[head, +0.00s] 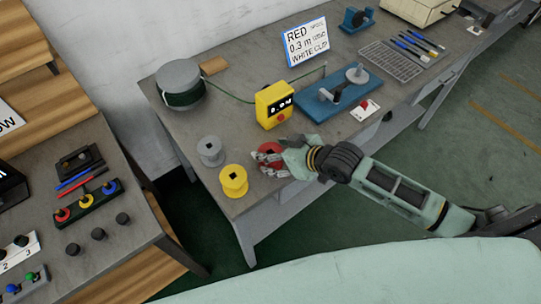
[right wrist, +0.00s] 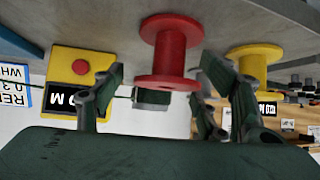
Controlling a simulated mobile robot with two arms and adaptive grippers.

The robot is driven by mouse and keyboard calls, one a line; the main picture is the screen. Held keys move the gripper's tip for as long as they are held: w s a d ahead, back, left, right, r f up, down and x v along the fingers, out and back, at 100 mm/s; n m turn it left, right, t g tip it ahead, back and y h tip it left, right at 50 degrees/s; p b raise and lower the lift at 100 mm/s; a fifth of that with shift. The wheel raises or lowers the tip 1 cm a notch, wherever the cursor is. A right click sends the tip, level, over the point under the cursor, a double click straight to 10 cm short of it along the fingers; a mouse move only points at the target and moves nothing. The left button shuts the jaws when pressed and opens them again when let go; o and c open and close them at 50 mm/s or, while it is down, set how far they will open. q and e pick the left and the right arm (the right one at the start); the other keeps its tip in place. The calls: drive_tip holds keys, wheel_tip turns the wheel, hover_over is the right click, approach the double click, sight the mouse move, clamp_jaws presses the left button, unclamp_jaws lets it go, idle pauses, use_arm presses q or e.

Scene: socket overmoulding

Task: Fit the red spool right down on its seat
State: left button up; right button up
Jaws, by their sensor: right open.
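The red spool (head: 268,153) is at the front of the grey bench, partly hidden by my right gripper (head: 281,157) in the head view. In the right wrist view, which shows the bench upside down, the red spool (right wrist: 168,52) appears upright with one flange against the bench top. The fingers of my right gripper (right wrist: 160,82) are apart on either side of it, with gaps visible. A blue winding fixture (head: 320,103) with a grey disc and crank stands farther back; I cannot tell which part is the seat. My left gripper is not in view.
A yellow spool (head: 233,180) and a grey spool (head: 210,151) stand left of the red one. A yellow meter (head: 274,104) stands behind it, with a dark cable running from a large wire reel (head: 180,77). A sign (head: 307,42) reads RED, WHITE CLIP.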

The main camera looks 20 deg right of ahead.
drive_tip(key=shift+w+a+f, duration=0.3)
drive_tip(key=shift+w+f, duration=0.05)
drive_tip(key=shift+c, duration=0.7)
drive_tip(key=c, duration=0.9)
drive_tip(key=shift+c, duration=0.2)
